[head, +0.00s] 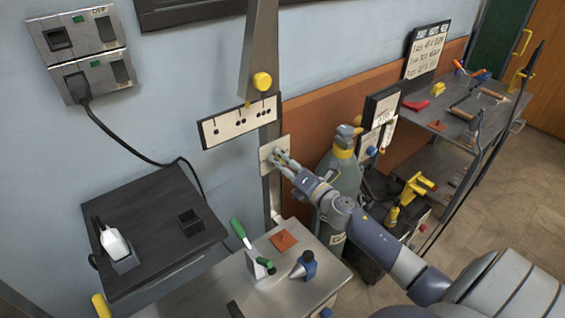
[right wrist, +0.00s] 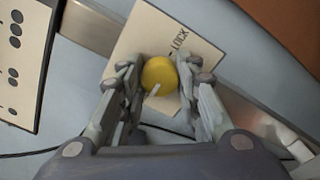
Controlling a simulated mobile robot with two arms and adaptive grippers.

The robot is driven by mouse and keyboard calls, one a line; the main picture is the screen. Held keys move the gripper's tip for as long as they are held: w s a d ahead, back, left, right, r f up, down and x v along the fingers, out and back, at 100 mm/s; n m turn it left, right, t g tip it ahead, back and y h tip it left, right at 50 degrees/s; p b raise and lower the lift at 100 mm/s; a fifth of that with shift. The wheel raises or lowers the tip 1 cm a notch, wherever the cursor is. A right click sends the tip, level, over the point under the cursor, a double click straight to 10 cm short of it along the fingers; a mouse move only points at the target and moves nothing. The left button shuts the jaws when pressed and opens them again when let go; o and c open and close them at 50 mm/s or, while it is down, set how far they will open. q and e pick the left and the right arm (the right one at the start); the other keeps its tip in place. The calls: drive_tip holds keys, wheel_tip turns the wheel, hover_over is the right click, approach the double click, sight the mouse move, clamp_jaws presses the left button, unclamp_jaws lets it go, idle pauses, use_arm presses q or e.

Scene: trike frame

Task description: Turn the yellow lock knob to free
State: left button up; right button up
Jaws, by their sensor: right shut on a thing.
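The yellow lock knob (right wrist: 160,76) shows in the right wrist view on a pale plate (right wrist: 146,40) marked "LOCK". A pale pointer line on the knob runs toward the lower left, away from the word. My right gripper (right wrist: 158,82) is shut on the knob, one finger on each side. In the head view my right gripper (head: 279,157) reaches the plate (head: 268,148) on the upright post and hides the knob. My left gripper is not in view.
A metal bench (head: 225,290) with a green-handled tool (head: 239,230) stands below. A gas cylinder (head: 343,180) stands right behind my right arm.

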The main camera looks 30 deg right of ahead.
drive_tip(key=o, duration=1.1)
drive_tip(key=s, duration=0.8)
drive_tip(key=s+d, duration=0.1)
drive_tip(key=s, duration=0.3)
